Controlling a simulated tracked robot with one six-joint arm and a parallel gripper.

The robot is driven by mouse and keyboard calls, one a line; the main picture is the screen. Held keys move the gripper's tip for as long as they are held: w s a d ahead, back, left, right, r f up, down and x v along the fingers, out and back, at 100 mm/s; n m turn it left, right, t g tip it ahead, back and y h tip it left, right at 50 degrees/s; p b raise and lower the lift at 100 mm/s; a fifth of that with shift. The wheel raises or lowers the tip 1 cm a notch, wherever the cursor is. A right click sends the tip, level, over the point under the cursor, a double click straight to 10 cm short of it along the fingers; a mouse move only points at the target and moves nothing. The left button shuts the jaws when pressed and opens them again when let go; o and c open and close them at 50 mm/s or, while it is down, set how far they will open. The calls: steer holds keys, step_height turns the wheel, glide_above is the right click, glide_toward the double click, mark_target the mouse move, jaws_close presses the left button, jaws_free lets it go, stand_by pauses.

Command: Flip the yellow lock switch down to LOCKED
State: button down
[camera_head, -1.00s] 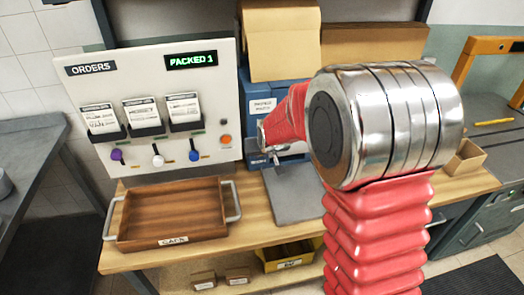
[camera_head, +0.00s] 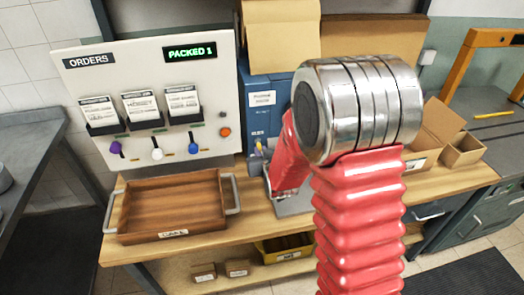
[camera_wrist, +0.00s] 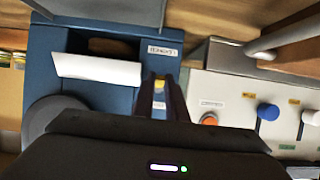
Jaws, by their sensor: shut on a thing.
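The yellow lock switch (camera_wrist: 159,84) shows as a small yellow piece between my two dark fingertips in the wrist view. It sits on the front of the blue machine (camera_wrist: 105,68), near a small white label (camera_wrist: 162,50) that looks upside down and is hard to read. My gripper (camera_wrist: 161,92) is shut on the switch. In the head view the blue machine (camera_head: 258,125) stands at the back of the bench, and my gripper (camera_head: 263,152) is at its front, partly hidden by my red arm. The switch's exact position is mostly hidden by the fingers.
The white orders panel (camera_head: 75,85) with coloured knobs stands close to the left of the machine. A wooden tray (camera_head: 228,193) lies on the bench in front of it. Cardboard boxes (camera_head: 462,150) stand at the right. A yellow bin (camera_head: 285,248) is on the lower shelf.

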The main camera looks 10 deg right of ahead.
steer(key=shift+f+t, duration=0.35)
steer(key=shift+t, duration=0.15)
steer(key=c, duration=1.8)
jaws_free()
steer(key=shift+o, duration=0.2)
steer(key=shift+r, duration=0.1)
